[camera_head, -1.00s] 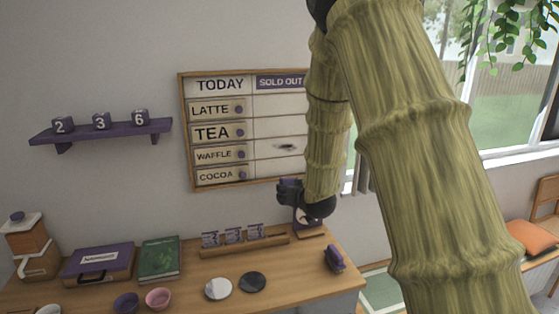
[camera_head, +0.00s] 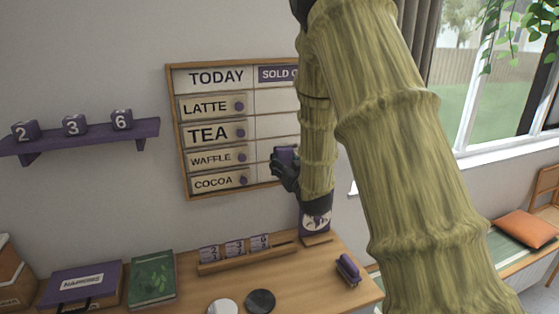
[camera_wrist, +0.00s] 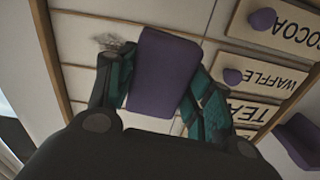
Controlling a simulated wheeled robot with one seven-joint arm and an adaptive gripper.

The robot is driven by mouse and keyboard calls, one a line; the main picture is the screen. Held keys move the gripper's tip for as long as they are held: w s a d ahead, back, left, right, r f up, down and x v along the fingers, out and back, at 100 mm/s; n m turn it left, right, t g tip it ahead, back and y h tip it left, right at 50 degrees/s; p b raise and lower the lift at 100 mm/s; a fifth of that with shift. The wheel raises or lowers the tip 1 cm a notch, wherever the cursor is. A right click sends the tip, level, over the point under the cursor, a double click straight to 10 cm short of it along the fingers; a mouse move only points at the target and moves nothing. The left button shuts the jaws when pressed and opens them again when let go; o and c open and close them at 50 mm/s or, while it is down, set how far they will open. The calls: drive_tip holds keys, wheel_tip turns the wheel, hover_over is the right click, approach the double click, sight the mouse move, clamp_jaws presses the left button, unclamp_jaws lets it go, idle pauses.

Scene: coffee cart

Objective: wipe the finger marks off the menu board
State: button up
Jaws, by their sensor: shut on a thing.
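The menu board (camera_head: 222,103) hangs on the wall in a wooden frame, with rows for latte, tea, waffle and cocoa. My gripper (camera_head: 284,167) is in front of its lower right part, near the waffle and cocoa rows. It is shut on a purple block (camera_wrist: 165,72), which also shows in the head view (camera_head: 287,154). A grey smudge (camera_wrist: 112,42) shows on the board in the wrist view, just beyond the left finger and beside the block. In the head view my gripper and arm hide that area. I cannot tell whether the block touches the board.
Below the board, the wooden counter (camera_head: 300,280) holds a rack of number cards (camera_head: 235,250), a purple-handled brush (camera_head: 347,268), a green book (camera_head: 152,278) and a purple case (camera_head: 83,284). A purple shelf (camera_head: 80,140) with number cubes is left of the board. The window is at right.

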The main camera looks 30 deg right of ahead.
drive_tip(key=shift+w+r, duration=0.1)
drive_tip(key=shift+d+r, duration=0.25)
drive_tip(key=shift+r, duration=0.15)
drive_tip(key=x, duration=0.3)
drive_tip(key=shift+f, duration=0.35)
drive_tip(key=shift+w+d+r+p, duration=0.15)
drive_tip(key=shift+w+r+p, duration=0.15)
drive_tip(key=shift+w, duration=0.25)
drive_tip(key=shift+w+d+f, duration=0.1)
drive_tip(key=shift+w+f, duration=0.15)
drive_tip(key=shift+w, duration=0.1)
drive_tip(key=shift+s+r, duration=0.1)
drive_tip(key=shift+x, duration=1.05)
